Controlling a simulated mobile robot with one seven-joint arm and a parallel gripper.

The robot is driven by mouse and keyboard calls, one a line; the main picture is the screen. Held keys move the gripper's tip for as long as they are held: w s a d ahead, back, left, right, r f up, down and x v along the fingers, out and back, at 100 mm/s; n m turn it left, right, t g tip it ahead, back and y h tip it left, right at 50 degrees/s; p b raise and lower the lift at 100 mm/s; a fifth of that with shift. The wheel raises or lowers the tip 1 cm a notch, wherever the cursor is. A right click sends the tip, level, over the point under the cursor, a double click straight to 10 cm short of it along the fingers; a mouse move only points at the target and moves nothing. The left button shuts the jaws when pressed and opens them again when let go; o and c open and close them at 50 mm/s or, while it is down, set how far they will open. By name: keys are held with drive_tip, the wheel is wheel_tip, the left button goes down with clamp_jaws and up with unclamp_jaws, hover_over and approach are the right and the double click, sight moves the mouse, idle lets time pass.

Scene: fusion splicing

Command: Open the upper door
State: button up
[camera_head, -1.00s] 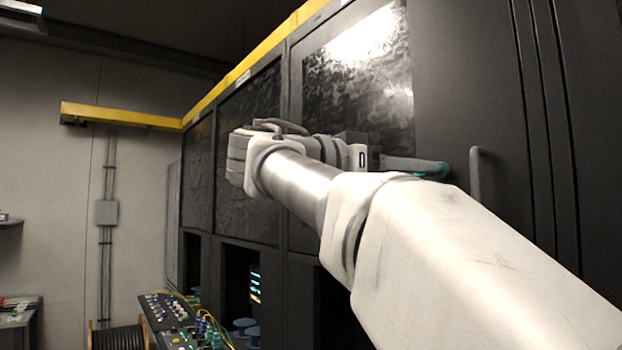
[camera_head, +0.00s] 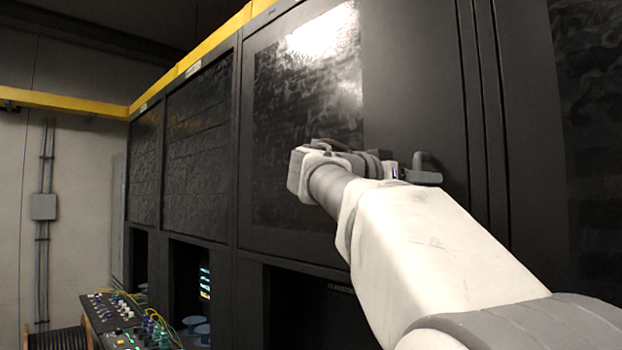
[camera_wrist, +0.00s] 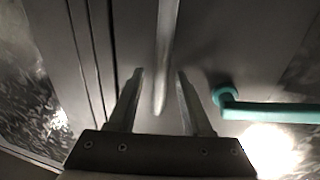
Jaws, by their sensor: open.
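The upper door (camera_head: 405,85) is a dark panel with a glossy patterned window (camera_head: 300,110), and it looks shut. Its grey bar handle (camera_head: 424,160) shows just past my gripper (camera_head: 415,176). In the wrist view the grey bar handle (camera_wrist: 166,50) runs down between the two fingers of my gripper (camera_wrist: 160,78). The fingers are open, with a gap on both sides of the bar. A teal lever (camera_wrist: 270,110) lies to the right of the right finger, apart from it. My forearm hides the lower part of the door in the head view.
More dark cabinets (camera_head: 198,150) stand to the left under a yellow rail (camera_head: 215,45). A control panel with coloured knobs (camera_head: 125,315) is at the lower left. Dark vertical seams (camera_head: 480,110) run right of the handle.

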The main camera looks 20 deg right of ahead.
drive_tip(key=shift+c, duration=0.2)
clamp_jaws()
idle(1.2)
